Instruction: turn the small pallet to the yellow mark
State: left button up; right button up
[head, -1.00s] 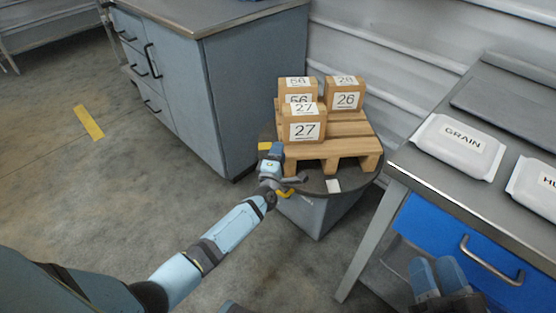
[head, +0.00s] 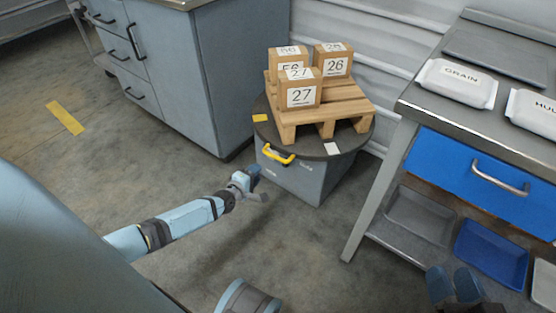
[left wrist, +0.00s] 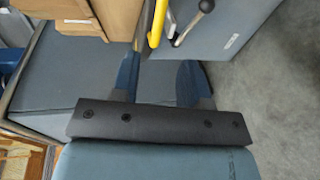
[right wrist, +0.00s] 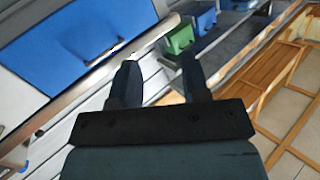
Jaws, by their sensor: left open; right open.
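The small wooden pallet (head: 322,112) sits on a dark round turntable (head: 262,130) and bears boxes labelled 27 (head: 301,92), 26 (head: 333,62) and one partly hidden. A yellow mark (head: 260,117) lies on the turntable's left rim, and a white mark (head: 332,148) lies at its front. A yellow handle (head: 278,155) sits below the rim on the grey base. My left gripper (head: 254,183) is open and empty, below and left of the handle. The handle shows beyond its fingers in the left wrist view (left wrist: 157,25). My right gripper (head: 455,284) is open and empty at the lower right.
A grey drawer cabinet (head: 190,75) stands close left of the turntable. A bench (head: 420,105) with bags and a blue drawer (head: 480,175) stands to the right, trays below. A yellow strip (head: 65,118) marks the floor at left. Floor before the turntable is clear.

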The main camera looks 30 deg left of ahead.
aim_at(274, 157)
pick_arm(q)
jog(key=w+f+b, duration=0.1)
jog(key=w+b, duration=0.1)
jog(key=w, duration=0.2)
jog(key=w+b, duration=0.2)
jog(key=w, duration=0.2)
jog(key=w+f+b, duration=0.1)
jog(key=w+b, duration=0.1)
jog(key=w, duration=0.2)
jog(key=shift+w+f, duration=0.2)
jog(key=shift+f, duration=0.1)
jog(key=shift+w, duration=0.1)
pick_arm(e)
jog(key=w+n, duration=0.1)
jog(key=w+d+n+t, duration=0.1)
jog(key=n+t+y, duration=0.1)
jog(key=n, duration=0.1)
jog(key=shift+w+d+r, duration=0.4)
pick_arm(q)
jog(key=shift+c, duration=0.4)
grip_shut()
pick_arm(e)
jog(key=shift+w+f, duration=0.1)
jog(key=shift+f, duration=0.15)
